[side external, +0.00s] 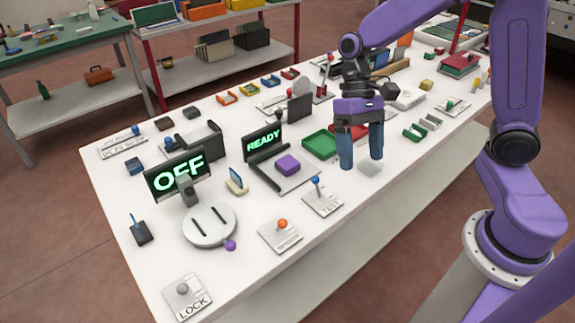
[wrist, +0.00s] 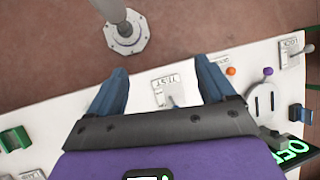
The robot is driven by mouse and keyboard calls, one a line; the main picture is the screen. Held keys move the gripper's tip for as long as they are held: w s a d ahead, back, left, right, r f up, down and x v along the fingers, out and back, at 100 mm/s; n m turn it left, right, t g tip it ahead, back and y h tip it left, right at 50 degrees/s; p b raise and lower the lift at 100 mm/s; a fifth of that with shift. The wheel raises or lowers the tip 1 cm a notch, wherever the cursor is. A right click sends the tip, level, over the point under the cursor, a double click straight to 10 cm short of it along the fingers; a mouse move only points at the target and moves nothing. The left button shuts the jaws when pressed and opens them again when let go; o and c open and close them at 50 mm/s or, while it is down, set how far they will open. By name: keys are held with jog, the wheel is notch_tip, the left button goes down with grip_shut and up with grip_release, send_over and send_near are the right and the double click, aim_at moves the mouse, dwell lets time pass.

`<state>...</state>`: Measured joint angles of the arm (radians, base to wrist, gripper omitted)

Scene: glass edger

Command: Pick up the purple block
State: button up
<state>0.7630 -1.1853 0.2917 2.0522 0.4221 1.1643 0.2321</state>
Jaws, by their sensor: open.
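The purple block (side external: 287,165) rests on a grey plate (side external: 298,180) in front of the READY screen (side external: 263,143) in the side external view. My gripper (side external: 361,161) points down to the right of the block, above the table and apart from it. Its two blue fingers are spread with nothing between them. In the wrist view my gripper (wrist: 161,66) also shows open and empty. The purple block does not show in the wrist view.
A green tray (side external: 320,145) and a red tray (side external: 350,131) lie near my gripper. A TEST lever plate (side external: 323,201) sits in front of the block. The OFF screen (side external: 178,174) and a round dial (side external: 209,226) with a purple knob (side external: 230,245) stand to the left.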

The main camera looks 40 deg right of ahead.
jog(key=w+d+f+m+y, duration=0.2)
jog(key=w+d+m+y, duration=0.1)
jog(key=w+m, duration=0.25)
jog(key=w+d+f+m+y, duration=0.2)
jog(key=w+d+m+y, duration=0.15)
jog(key=w, duration=0.35)
jog(key=m+t+y, duration=0.5)
jog(key=m, duration=0.3)
send_near(310, 157)
jog(key=shift+h, duration=0.25)
jog(key=r, duration=0.3)
jog(key=d+r, duration=0.1)
jog(key=r, duration=0.2)
jog(key=shift+d, duration=0.25)
jog(key=x, duration=1.2)
jog(key=shift+r+x, duration=0.1)
jog(key=shift+x, duration=1.2)
jog(key=shift+r+x, duration=0.15)
jog(key=shift+x, duration=1.15)
jog(key=shift+s+a, duration=0.1)
jog(key=c, duration=1.2)
